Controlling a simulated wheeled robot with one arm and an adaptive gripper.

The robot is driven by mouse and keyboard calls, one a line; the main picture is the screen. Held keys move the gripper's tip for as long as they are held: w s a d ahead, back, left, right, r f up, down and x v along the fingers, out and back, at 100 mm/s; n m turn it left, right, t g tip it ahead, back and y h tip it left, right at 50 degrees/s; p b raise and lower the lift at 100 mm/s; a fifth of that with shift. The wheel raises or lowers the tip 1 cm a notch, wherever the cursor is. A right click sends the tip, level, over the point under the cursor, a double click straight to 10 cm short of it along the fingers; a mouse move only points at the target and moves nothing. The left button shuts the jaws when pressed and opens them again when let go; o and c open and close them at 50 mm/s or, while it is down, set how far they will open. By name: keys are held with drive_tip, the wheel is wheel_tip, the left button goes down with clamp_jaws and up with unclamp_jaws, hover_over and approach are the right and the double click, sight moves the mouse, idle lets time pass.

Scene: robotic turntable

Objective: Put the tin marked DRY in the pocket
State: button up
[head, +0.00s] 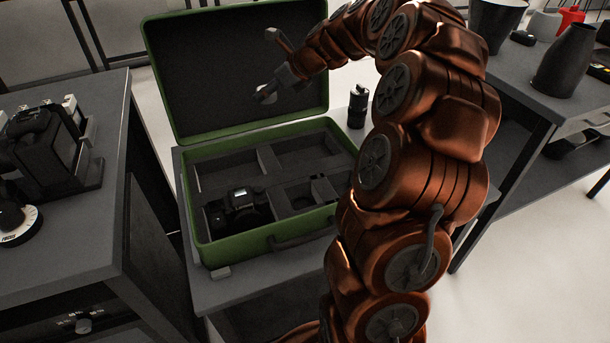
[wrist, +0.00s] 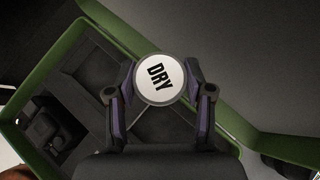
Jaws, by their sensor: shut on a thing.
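The tin marked DRY (wrist: 159,80) is round with a white lid and black letters. My gripper (wrist: 159,88) is shut on it in the wrist view, one finger on each side. In the head view my gripper (head: 268,92) holds the tin up in front of the open lid, above the case. The green case (head: 232,247) stands open, its dark insert divided into pockets. The back pockets (head: 228,170) look empty. The wrist view shows the case rim (wrist: 45,160) and pockets below the tin; the tin and fingers hide part of them.
A black camera (head: 240,208) sits in the front left pocket. A small dark cylinder (head: 358,106) stands beside the case at right. The raised lid (head: 235,65) is behind my gripper. Grey benches stand left (head: 60,250) and right (head: 520,100).

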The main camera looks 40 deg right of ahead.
drive_tip(key=s+d+f+b, duration=0.5)
drive_tip(key=d+f+b, duration=0.2)
drive_tip(key=f, duration=0.1)
drive_tip(key=shift+n, duration=0.3)
drive_tip(key=f+b, duration=0.1)
drive_tip(key=f, duration=0.2)
drive_tip(key=f+b, duration=0.1)
drive_tip(key=f, duration=0.2)
drive_tip(key=f+b, duration=0.1)
drive_tip(key=f, duration=0.2)
drive_tip(key=shift+s+a+f, duration=0.15)
drive_tip(key=shift+a+f, duration=0.1)
drive_tip(key=shift+f, duration=0.1)
drive_tip(key=shift+f, duration=0.2)
drive_tip(key=o, duration=1)
drive_tip(key=shift+c, duration=0.2)
drive_tip(key=shift+r, duration=0.1)
drive_tip(key=p+v, duration=0.3)
drive_tip(key=v, duration=0.9)
drive_tip(key=shift+d, duration=0.2)
